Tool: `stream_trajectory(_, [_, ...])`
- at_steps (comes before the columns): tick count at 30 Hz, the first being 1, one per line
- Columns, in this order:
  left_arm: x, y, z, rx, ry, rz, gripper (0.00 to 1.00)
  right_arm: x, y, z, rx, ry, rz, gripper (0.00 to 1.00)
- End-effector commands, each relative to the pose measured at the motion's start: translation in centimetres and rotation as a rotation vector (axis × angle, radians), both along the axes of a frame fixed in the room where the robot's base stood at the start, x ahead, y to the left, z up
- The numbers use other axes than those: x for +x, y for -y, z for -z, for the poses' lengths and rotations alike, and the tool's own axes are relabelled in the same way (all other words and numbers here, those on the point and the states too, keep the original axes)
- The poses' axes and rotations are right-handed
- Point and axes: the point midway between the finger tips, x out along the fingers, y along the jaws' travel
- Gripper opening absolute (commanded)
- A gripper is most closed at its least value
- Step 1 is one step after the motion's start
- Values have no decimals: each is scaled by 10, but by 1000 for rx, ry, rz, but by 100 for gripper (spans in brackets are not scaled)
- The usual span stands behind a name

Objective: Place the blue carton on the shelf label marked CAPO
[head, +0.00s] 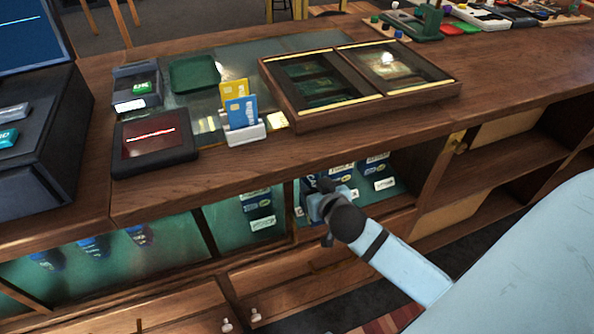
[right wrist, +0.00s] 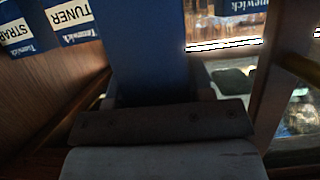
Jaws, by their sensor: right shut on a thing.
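My right gripper (head: 320,198) reaches into the lit compartment under the counter. In the right wrist view, it is shut on the blue carton (right wrist: 148,45), which stands out from between the jaws; its far end is cut off by the frame's top edge. In the head view, the gripper and arm largely hide the carton. White labels reading TUNER (right wrist: 70,13) and STRAP (right wrist: 15,32) are at the upper left of the wrist view, on blue Tunewick pieces. I cannot read a CAPO label in either view. My left gripper is not in view.
More labelled stock (head: 259,210) stands in the compartment left of the gripper. A wooden divider (head: 436,185) closes its right side.

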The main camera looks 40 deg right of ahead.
Motion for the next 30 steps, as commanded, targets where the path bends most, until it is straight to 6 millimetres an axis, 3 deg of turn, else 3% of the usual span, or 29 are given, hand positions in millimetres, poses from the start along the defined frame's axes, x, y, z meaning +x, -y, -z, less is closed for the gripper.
stream_trajectory(6, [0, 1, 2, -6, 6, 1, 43, 60, 15, -1, -3, 4, 0, 2])
stream_trajectory(13, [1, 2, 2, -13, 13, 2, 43, 105, 25, 0, -1, 3, 0, 2])
stream_trajectory(18, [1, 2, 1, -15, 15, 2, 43, 115, 28, 2, 0, 0, 0, 2])
stream_trajectory(25, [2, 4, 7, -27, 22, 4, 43, 114, 28, 32, -1, -2, -1, 2])
stream_trajectory(30, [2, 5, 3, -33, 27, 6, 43, 114, 27, 35, 1, 0, -1, 2])
